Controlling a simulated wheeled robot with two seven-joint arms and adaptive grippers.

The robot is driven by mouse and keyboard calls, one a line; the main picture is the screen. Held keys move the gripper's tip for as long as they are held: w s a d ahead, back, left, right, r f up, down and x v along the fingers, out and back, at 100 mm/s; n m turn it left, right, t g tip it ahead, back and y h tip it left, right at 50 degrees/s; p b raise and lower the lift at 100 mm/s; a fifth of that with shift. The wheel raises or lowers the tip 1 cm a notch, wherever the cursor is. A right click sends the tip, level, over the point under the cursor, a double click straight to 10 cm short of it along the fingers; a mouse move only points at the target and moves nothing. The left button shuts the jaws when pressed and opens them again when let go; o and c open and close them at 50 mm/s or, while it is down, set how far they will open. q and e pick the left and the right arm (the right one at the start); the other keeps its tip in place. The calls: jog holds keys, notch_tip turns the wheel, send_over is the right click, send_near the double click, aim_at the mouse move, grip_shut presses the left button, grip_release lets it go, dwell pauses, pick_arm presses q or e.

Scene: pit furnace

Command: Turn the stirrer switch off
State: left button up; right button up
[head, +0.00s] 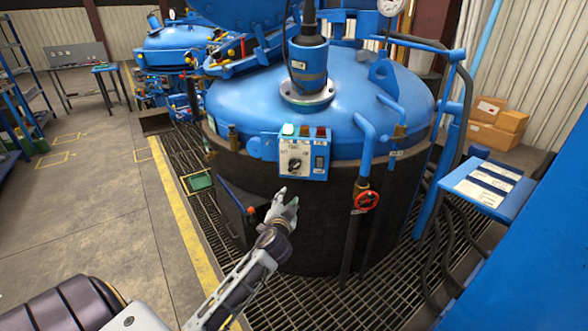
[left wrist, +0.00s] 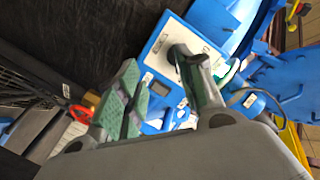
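The stirrer switch is a black rotary knob (head: 295,166) on a pale plate. It sits on the front of a blue control box (head: 318,163) fixed to the furnace side, with small coloured buttons on top. My left gripper (head: 284,197) is just below the box in the head view, apart from the knob. In the left wrist view its fingers (left wrist: 157,66) are spread with nothing between them. The blue box (left wrist: 163,99) shows behind them, and one finger covers part of its pale plate. My right gripper is out of view.
The blue-lidded furnace (head: 345,100) stands on a floor grating. A red valve wheel (head: 367,200) on a blue pipe is right of the box. A blue stand with labels (head: 487,185) is further right. Open floor lies left of the yellow line (head: 182,215).

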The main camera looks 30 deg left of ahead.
pick_arm(q)
jog(key=shift+m+t, duration=0.7)
jog(key=shift+t, duration=0.2)
jog(key=w+r, duration=0.1)
jog(key=w+a+r, duration=0.1)
jog(key=r, duration=0.1)
jog(key=shift+w, duration=0.35)
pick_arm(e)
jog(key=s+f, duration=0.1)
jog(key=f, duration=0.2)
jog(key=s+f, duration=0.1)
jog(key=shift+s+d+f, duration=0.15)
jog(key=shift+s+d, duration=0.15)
pick_arm(q)
jog(key=shift+w, duration=0.1)
send_near(294, 167)
jog(key=shift+x, duration=2.95)
jog(key=shift+w+a, duration=0.25)
jog(key=shift+w, duration=0.4)
jog(key=shift+b+x, duration=0.35)
jog(key=shift+x, duration=0.7)
jog(key=shift+w+a, duration=0.1)
jog(key=shift+w, duration=0.1)
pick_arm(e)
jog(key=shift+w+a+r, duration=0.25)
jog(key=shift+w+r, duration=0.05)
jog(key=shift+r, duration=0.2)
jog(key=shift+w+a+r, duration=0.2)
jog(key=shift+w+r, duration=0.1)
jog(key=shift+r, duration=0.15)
